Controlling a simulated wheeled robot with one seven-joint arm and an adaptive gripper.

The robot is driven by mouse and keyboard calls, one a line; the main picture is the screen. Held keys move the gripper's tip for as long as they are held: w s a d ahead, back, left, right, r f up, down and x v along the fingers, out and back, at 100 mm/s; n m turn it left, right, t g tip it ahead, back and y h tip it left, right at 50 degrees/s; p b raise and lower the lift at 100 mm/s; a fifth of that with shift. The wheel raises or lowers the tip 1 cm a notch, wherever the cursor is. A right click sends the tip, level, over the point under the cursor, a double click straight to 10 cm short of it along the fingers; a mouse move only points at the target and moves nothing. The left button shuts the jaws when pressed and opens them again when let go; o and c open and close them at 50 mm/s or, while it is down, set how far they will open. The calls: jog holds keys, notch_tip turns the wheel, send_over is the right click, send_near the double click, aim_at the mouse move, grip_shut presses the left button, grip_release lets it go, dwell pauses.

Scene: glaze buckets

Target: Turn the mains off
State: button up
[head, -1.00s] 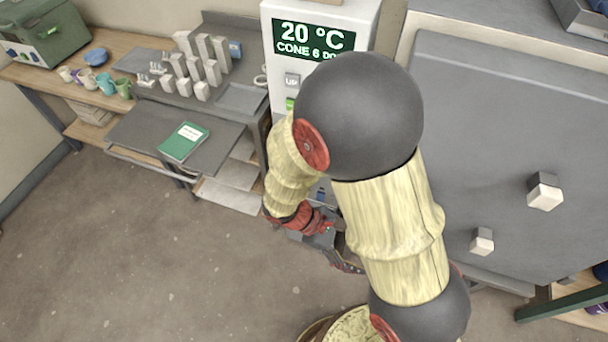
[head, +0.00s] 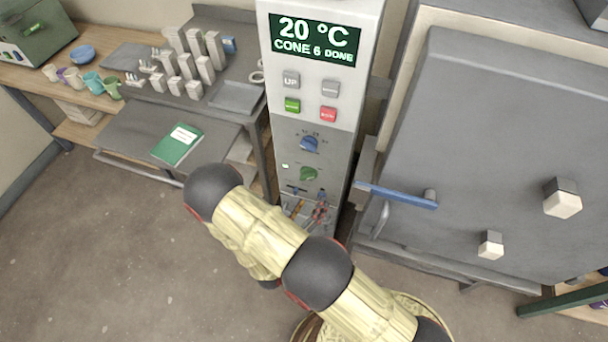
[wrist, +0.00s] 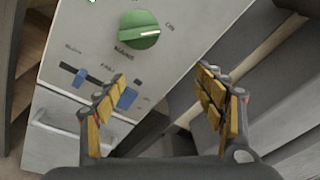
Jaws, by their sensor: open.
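The green mains knob (head: 308,174) is on the lower front of the white and grey kiln control panel (head: 345,90). In the wrist view the knob (wrist: 140,32) shows a white pointer line aimed right, roughly toward the "ON" mark; "MAINS" is printed below it. My gripper (wrist: 160,76) is open and empty, its yellow-padded fingers spread below the knob in the picture and apart from it. In the head view the gripper (head: 308,211) is just below the knob, partly hidden by my arm.
A blue dial (head: 309,144) is above the knob. Blue sliders (wrist: 126,98) are below it, close to the left finger. The kiln door (head: 480,130) with a blue-handled latch (head: 400,196) is on the right. A shelf cart with a green book (head: 178,144) is left.

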aim_at(305, 178)
jog(key=shift+w+a+r+n+t+y+b, duration=0.25)
jog(key=shift+w+r+n+t+y, duration=0.15)
jog(key=shift+w, duration=1.2)
jog(key=shift+w+a+r+n+t+y+b, duration=0.15)
jog(key=shift+w+a+n+t+y+b, duration=0.3)
jog(key=shift+w, duration=1.15)
jog(key=shift+w+a+r+n+t+y, duration=0.15)
jog(key=shift+w+r+n+y, duration=0.3)
jog(key=shift+w, duration=1.15)
jog(key=shift+d+f, duration=0.1)
jog(key=shift+f, duration=0.05)
jog(key=c, duration=0.3)
jog(key=c, duration=0.7)
jog(key=shift+c, duration=0.8)
